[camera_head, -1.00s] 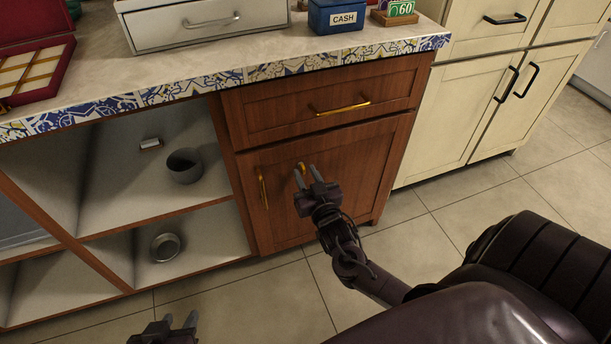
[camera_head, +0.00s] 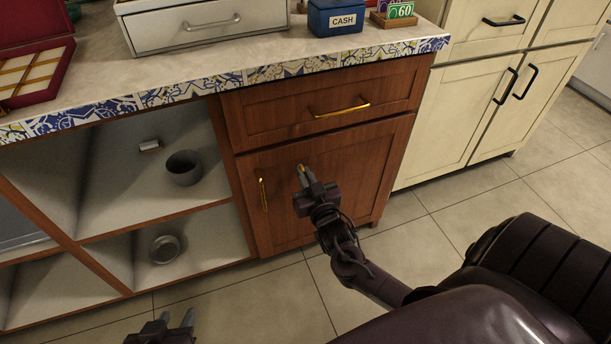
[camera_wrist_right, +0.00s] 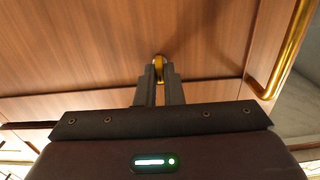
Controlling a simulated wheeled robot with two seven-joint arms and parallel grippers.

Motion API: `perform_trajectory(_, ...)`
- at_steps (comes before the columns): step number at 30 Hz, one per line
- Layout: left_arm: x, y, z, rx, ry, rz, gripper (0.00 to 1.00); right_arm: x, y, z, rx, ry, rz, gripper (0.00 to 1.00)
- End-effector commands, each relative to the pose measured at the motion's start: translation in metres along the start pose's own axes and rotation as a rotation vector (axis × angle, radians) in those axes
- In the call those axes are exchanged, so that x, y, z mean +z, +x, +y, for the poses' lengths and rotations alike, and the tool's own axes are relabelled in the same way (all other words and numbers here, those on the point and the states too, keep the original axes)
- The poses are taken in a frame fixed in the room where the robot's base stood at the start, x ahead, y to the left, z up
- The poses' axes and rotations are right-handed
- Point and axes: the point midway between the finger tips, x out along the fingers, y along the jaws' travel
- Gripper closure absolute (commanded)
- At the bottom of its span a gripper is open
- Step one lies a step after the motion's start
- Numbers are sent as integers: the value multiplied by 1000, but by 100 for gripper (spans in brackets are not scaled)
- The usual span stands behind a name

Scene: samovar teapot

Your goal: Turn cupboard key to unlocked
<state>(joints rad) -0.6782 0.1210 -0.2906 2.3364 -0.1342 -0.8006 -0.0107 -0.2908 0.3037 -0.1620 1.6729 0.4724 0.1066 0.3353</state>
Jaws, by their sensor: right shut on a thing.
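The brown wooden cupboard door (camera_head: 352,172) is closed, with a brass bar handle (camera_head: 263,194) near its left edge. A small brass key (camera_head: 301,167) sits on the door's upper left part; in the right wrist view the key (camera_wrist_right: 158,68) shows at the fingertips. My right gripper (camera_head: 304,175) is at the door, its fingers shut on the key; it also shows in the right wrist view (camera_wrist_right: 159,78). The fingers hide part of the key and the lock. My left gripper (camera_head: 179,322) is low at the bottom edge, away from the cupboard, its two fingers apart and empty.
A drawer with a brass handle (camera_head: 342,109) is above the door. Open shelves to the left hold a grey cup (camera_head: 184,167) and a metal bowl (camera_head: 165,249). The counter above carries a blue cash box (camera_head: 336,17). The floor in front is clear.

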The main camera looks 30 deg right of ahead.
Motion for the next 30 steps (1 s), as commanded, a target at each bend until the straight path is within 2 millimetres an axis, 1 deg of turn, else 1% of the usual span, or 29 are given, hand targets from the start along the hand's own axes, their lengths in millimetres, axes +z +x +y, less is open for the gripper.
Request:
perform_trajectory(5,38,-4,5,10,-7,-158,64,-1,0,0,1,56,-1,100)
perform_trajectory(8,66,-11,8,17,-11,-285,64,-2,0,0,2,111,-1,100)
perform_trajectory(9,71,-14,7,16,-12,-316,64,-2,0,0,2,135,-1,100)
perform_trajectory(13,70,-18,0,-1,-18,-352,64,-3,0,0,2,238,-1,100)
perform_trajectory(30,83,-46,-29,-71,-63,-572,64,-2,0,2,3,781,0,100)
